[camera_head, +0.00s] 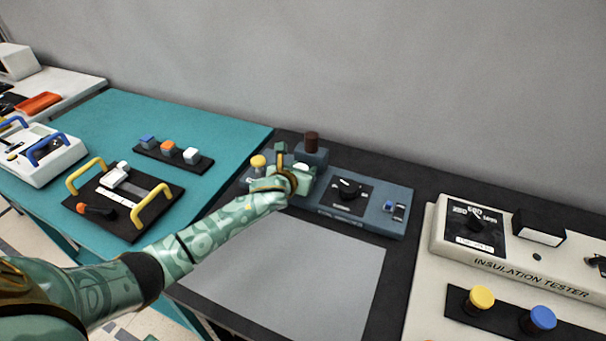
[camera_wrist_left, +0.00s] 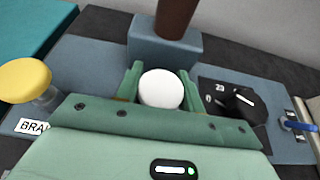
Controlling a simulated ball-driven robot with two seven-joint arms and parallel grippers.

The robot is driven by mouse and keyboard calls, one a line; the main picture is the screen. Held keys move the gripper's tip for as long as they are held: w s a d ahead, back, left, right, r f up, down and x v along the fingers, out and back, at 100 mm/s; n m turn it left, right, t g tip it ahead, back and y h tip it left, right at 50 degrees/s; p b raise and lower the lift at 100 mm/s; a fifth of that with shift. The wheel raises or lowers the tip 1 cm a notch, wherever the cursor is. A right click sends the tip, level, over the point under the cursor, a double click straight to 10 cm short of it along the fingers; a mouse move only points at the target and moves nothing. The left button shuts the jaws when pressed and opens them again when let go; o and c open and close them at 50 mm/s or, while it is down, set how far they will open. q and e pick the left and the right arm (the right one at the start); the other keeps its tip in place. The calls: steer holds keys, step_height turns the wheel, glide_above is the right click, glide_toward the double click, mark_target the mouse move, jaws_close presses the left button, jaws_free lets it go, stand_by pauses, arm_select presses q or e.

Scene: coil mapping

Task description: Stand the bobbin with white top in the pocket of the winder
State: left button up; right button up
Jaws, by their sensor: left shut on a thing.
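The winder (camera_head: 338,208) is a blue-grey device on the dark bench; its housing also shows in the left wrist view (camera_wrist_left: 92,62). My left gripper (camera_head: 299,170) is over its left part, in front of a block with a brown cylinder. In the left wrist view the bobbin with white top (camera_wrist_left: 160,90) sits between the two green fingers (camera_wrist_left: 160,84), which are shut on it. Only its round top shows there; its lower body and the pocket are hidden, so I cannot tell whether it is in the pocket. My right gripper is not in view.
A brown cylinder (camera_head: 312,142) rises behind the gripper. A yellow-topped knob (camera_head: 258,162) stands left of it, a black dial (camera_head: 348,188) right of it. A grey mat (camera_head: 290,275) lies clear in front. The insulation tester (camera_head: 520,265) stands at right.

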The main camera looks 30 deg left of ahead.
arm_select(q)
steer(key=shift+f, duration=0.35)
steer(key=shift+r, duration=0.15)
steer(key=o, duration=1)
